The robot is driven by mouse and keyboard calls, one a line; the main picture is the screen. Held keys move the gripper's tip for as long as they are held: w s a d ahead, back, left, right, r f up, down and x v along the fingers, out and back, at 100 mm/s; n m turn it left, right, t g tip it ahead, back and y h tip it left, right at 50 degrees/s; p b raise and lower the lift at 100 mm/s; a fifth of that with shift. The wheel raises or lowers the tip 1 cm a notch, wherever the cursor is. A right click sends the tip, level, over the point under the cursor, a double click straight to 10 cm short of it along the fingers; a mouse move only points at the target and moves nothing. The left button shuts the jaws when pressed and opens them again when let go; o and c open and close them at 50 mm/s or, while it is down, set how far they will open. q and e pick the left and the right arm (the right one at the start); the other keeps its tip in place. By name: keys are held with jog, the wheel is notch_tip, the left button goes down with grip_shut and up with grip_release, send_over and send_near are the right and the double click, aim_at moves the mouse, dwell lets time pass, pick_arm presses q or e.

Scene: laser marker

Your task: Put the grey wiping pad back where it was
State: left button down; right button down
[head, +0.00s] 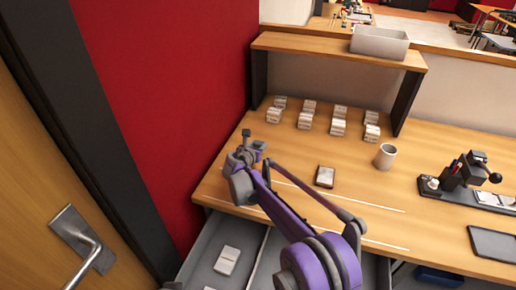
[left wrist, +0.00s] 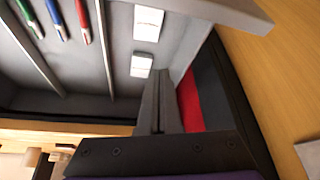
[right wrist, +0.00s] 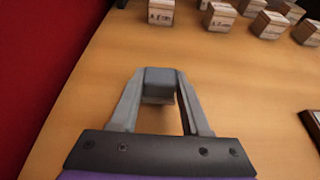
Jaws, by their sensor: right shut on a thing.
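My right gripper (right wrist: 159,84) is shut on the grey wiping pad (right wrist: 158,76), a small grey block between its fingertips. The right wrist view shows the pad over the bare wooden table top; I cannot tell whether it touches the wood. In the head view the right gripper (head: 252,140) is over the table's left end, near the red wall, and the pad is hard to make out there. My left gripper (left wrist: 157,100) has its fingers together and empty, beside an open grey drawer in the left wrist view. It cannot be made out in the head view.
Several small labelled boxes (head: 305,121) stand behind the right gripper, under a wooden shelf (head: 330,50). A dark-framed block (head: 325,176), a mug (head: 386,156) and a marking machine (head: 463,172) stand to the right. The open drawer (left wrist: 85,75) holds pens and white blocks.

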jog(key=shift+f, duration=0.55)
jog(key=shift+f, duration=0.2)
jog(key=shift+c, duration=1.8)
grip_release()
jog(key=shift+r, duration=0.15)
